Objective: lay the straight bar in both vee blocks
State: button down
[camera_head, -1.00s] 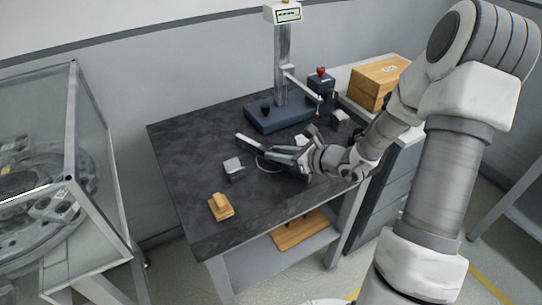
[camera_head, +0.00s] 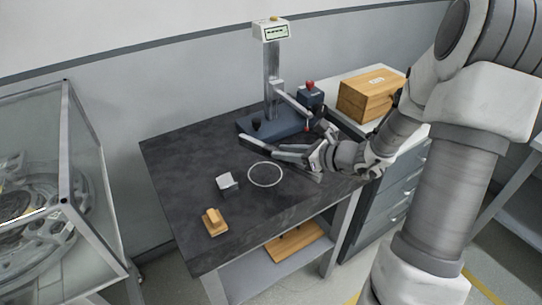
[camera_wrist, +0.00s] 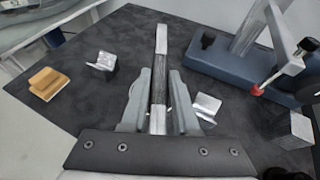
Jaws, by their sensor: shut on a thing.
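The straight bar is silver with a dark, rough middle; it shows in the wrist view (camera_wrist: 161,42) and the head view (camera_head: 246,139). My gripper (camera_wrist: 157,92) is shut on it, one finger on each side, and its far end sticks out beyond the fingers. My gripper also shows in the head view (camera_head: 285,151), over the back part of the table. One silver vee block (camera_head: 228,181) stands at the table's front left; it shows in the wrist view (camera_wrist: 101,62). The other vee block (camera_wrist: 203,107) is just right of my fingers, hidden in the head view.
A wooden block (camera_head: 214,222) sits near the front left corner. A thin white ring (camera_head: 265,174) lies on the dark table (camera_head: 180,155). A blue-based stand (camera_head: 270,125) with a post is at the back. A metal cube (camera_wrist: 295,130) is right.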

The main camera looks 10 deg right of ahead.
jog(key=s+d+r+p, duration=0.2)
jog(key=s+d+r, duration=0.15)
jog(key=d, duration=0.25)
jog(key=a+f+n+p, duration=0.1)
jog(key=a, duration=0.2)
jog(key=w+a+f+n+g+y+p, duration=0.1)
jog(key=a+f, duration=0.1)
jog(key=a, duration=0.1)
jog(key=w+a+f+n+g+y+p, duration=0.1)
jog(key=a+f, duration=0.1)
jog(key=a, duration=0.2)
jog(key=shift+a, duration=0.1)
jog(key=shift+g, duration=0.3)
